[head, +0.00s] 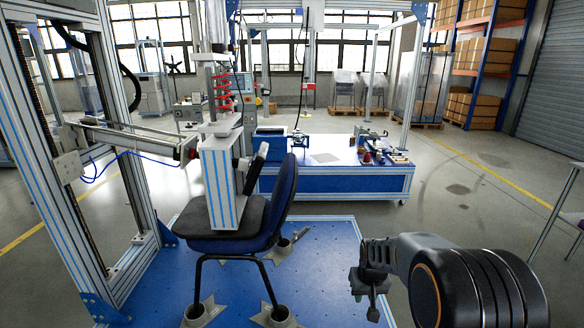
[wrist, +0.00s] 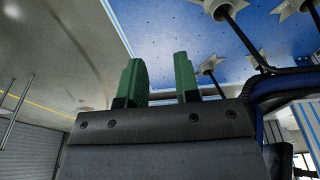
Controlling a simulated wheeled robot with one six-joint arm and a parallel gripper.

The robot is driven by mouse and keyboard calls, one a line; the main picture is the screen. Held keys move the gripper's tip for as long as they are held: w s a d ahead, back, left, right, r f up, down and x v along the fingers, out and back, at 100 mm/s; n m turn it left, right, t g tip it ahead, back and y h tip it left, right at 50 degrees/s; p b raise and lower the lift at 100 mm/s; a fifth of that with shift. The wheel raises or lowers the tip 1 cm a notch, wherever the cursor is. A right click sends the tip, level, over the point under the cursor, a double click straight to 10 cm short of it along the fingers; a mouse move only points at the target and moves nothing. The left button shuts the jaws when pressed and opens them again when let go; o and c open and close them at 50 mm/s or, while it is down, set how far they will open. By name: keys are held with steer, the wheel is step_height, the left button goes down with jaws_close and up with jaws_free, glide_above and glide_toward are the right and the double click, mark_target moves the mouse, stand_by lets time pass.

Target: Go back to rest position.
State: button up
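Chair legs and holders (wrist: 222,8) also show at the top of the wrist view.
A metal test frame (head: 110,150) with a horizontal cylinder stands at the left. A blue and white workbench (head: 335,184) with tools is behind the chair. A table edge (head: 570,215) shows at the far right. The floor right of the platform looks clear.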

steer(key=s+a+r+p, duration=0.1)
steer(key=s+r+p, duration=0.4)
steer(key=r, duration=0.5)
steer(key=s+a+r+t+p, duration=0.1)
steer(key=s+r+p, duration=0.4)
steer(key=r, duration=0.5)
steer(key=s+a+r+p, duration=0.2)
steer(key=s+r+p, duration=0.4)
steer(key=s+r, duration=0.2)
step_height(320, 180, up, 2)
steer(key=shift+s+r+t, duration=0.2)
steer(key=shift+s+t, duration=0.05)
steer(key=shift+t, duration=0.15)
